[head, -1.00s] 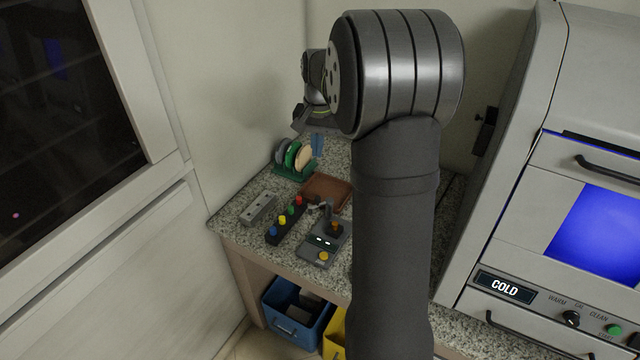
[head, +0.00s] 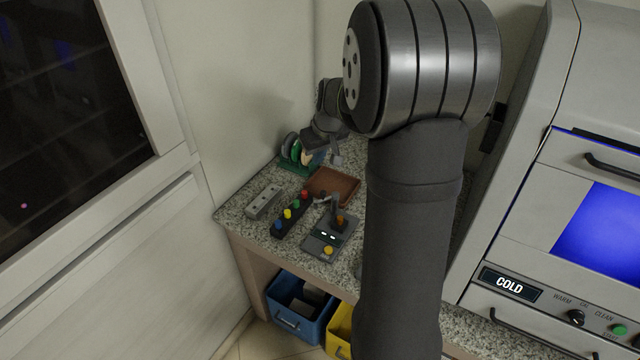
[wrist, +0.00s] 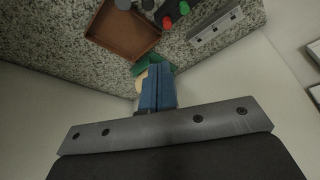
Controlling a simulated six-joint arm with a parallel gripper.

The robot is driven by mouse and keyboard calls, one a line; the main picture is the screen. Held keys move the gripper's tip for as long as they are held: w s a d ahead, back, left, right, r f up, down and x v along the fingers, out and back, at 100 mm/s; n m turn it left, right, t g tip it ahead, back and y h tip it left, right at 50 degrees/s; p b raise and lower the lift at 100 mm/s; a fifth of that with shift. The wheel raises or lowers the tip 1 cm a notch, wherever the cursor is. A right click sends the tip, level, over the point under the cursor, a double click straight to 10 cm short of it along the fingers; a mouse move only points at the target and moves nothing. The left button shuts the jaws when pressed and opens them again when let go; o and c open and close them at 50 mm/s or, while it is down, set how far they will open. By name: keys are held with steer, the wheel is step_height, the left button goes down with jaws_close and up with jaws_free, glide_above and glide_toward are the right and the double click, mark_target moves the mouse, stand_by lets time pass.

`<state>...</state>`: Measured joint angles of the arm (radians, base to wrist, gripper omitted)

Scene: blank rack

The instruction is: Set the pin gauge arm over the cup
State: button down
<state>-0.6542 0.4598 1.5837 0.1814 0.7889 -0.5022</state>
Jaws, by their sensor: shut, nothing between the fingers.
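The pin gauge (head: 322,246) is a grey unit on the granite counter, with small lit displays and a yellow button at its front. An orange-brown piece (head: 341,223), perhaps the cup, stands at its back right. A grey arm (head: 331,203) rises at its back; whether it lies over the cup or beside it I cannot tell. My gripper (head: 336,158) is above the counter, behind and above the gauge and apart from it. In the wrist view, its blue fingers (wrist: 158,90) are together and empty. The gauge is not clearly visible there.
A brown tray (head: 345,187) lies behind the gauge. A green rack with discs (head: 296,158) is at the back left. A black strip with coloured knobs (head: 288,214) and a grey block (head: 263,201) lie left of the gauge. A machine (head: 560,200) stands right.

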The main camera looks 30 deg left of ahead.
step_height(320, 180, down, 10)
steer(key=shift+s+d+r, duration=0.2)
steer(key=shift+d, duration=0.1)
stand_by(0.5)
